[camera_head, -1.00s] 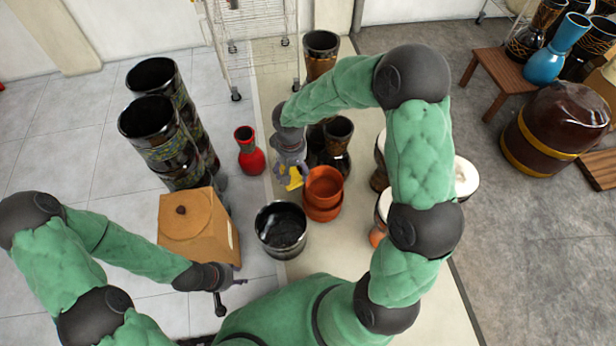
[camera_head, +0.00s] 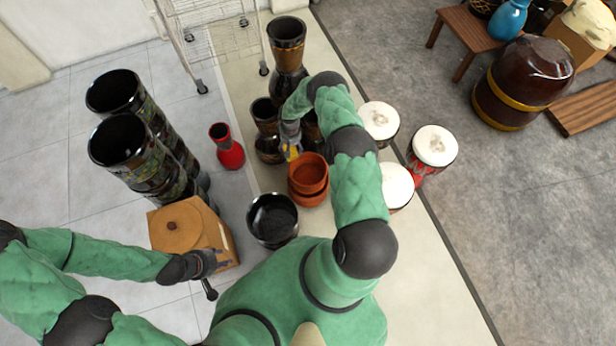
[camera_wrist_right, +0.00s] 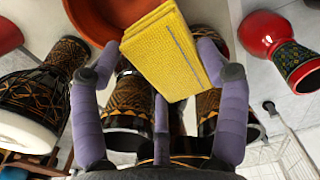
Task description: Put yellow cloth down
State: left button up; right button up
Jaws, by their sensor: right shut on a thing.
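The yellow cloth (camera_wrist_right: 172,50) is a folded, textured block in the right wrist view, held between the purple fingers of my right gripper (camera_wrist_right: 160,70). In the head view a small part of the yellow cloth (camera_head: 293,152) shows below my right gripper (camera_head: 289,142), just behind the stacked orange-brown pots (camera_head: 309,178). In the wrist view the cloth overlaps the rim of an orange pot (camera_wrist_right: 95,22); I cannot tell whether they touch. My left gripper (camera_head: 211,288) is low at the left beside a wooden box, its fingers too small to read.
Dark goblet drums (camera_head: 267,130) stand close around my right gripper. A red vase-shaped drum (camera_head: 228,150) and a black pot (camera_head: 272,218) stand to the left. White-topped drums (camera_head: 433,146) stand to the right. The wooden box (camera_head: 185,228) is near my left arm.

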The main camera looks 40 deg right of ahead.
jog(key=m+p, duration=0.1)
send_near(310, 177)
jog(key=f+b, duration=0.1)
jog(key=b, duration=0.2)
jog(key=shift+s+a+f, duration=0.1)
jog(key=shift+s, duration=0.05)
jog(key=shift+f+b, duration=1.5)
jog(key=shift+f, duration=0.9)
jog(key=shift+r, duration=0.1)
jog(key=o, duration=0.6)
jog(key=shift+o, duration=0.7)
